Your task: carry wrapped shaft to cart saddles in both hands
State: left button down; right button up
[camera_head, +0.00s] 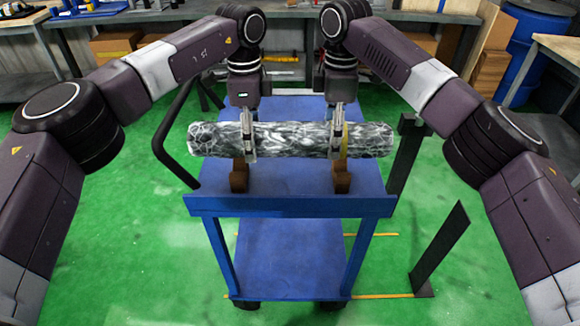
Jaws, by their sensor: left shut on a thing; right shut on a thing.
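The wrapped shaft (290,140) is a long roll in shiny black-and-white wrap, lying level from left to right over the top of the blue cart (290,206). My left gripper (246,145) is shut on the shaft left of its middle. My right gripper (337,145) is shut on it right of its middle. Two brown saddles, the left one (239,178) and the right one (342,179), stand on the cart top just below the shaft near the grippers. The shaft hides their upper parts, so I cannot tell whether it touches them.
The cart has a lower blue shelf (287,258) and a dark handle (172,130) at the left. A dark upright plate (440,248) stands on the green floor at the right. Workbenches, cardboard boxes (115,42) and a blue drum (532,35) are behind.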

pick_arm(q)
jog(key=shift+f+b, duration=0.15)
jog(key=shift+b, duration=0.2)
pick_arm(e)
jog(key=shift+f, duration=0.15)
